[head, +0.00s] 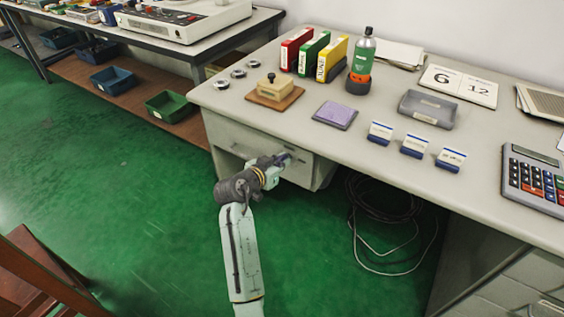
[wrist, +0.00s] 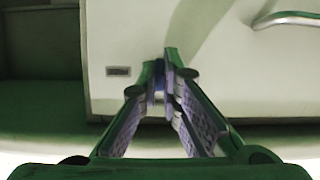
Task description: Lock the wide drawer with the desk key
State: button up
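The wide drawer (head: 232,136) is the pale grey front under the left end of the desk, and it looks closed. Its bar handle shows at the top right of the wrist view (wrist: 285,19). My gripper (head: 286,158) is at the right part of the drawer front. In the wrist view its fingers (wrist: 163,72) come together at the drawer face, closed on a small bluish piece (wrist: 159,84), apparently the desk key. The fingers hide most of it. The lock is hidden behind the fingertips, so I cannot tell how far the key is in or how it is turned.
The desk top (head: 290,120) above my gripper holds a stamp on a wooden board (head: 274,92), a purple pad (head: 335,114), metal rings and binders. Loose cables (head: 385,215) lie on the floor to the right. A wooden chair (head: 45,270) is at lower left. Green floor is free around my arm.

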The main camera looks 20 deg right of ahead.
jog(key=o, duration=0.5)
jog(key=v, duration=1.2)
jog(key=shift+r, duration=0.1)
jog(key=shift+w, duration=0.1)
